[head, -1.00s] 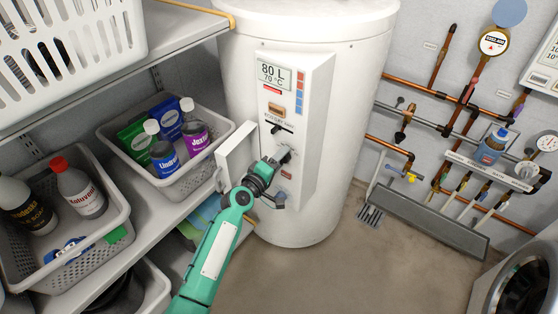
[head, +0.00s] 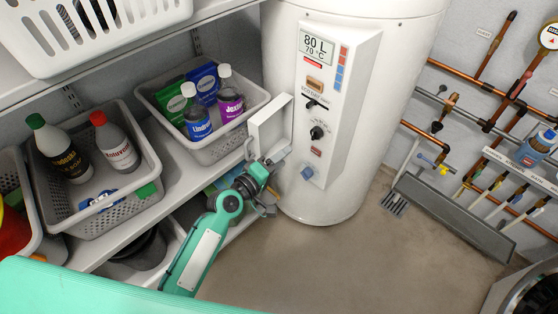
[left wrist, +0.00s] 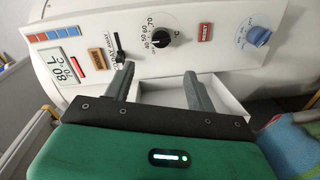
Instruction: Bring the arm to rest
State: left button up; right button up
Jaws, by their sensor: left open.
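My left arm reaches up from the bottom in the head view, with its left gripper (head: 274,162) at the lower edge of the open white cover (head: 268,122) on the boiler's control panel (head: 328,105). In the left wrist view the two grey fingers (left wrist: 160,85) are spread apart with nothing held between them. The white cover (left wrist: 165,92) shows behind them; I cannot tell whether they touch it. The black dial (head: 317,132) is uncovered, and it also shows beyond the fingers in the left wrist view (left wrist: 160,36). My right gripper is not in view.
Shelves with grey baskets of bottles and boxes (head: 205,148) stand close on the left of the arm. The white boiler tank (head: 395,60) is just ahead. Copper pipes (head: 470,80) run along the right wall. The floor (head: 340,260) in the middle is bare.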

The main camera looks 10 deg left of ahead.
pick_arm(q)
jog(key=shift+s+a, duration=0.1)
jog(key=shift+s, duration=0.05)
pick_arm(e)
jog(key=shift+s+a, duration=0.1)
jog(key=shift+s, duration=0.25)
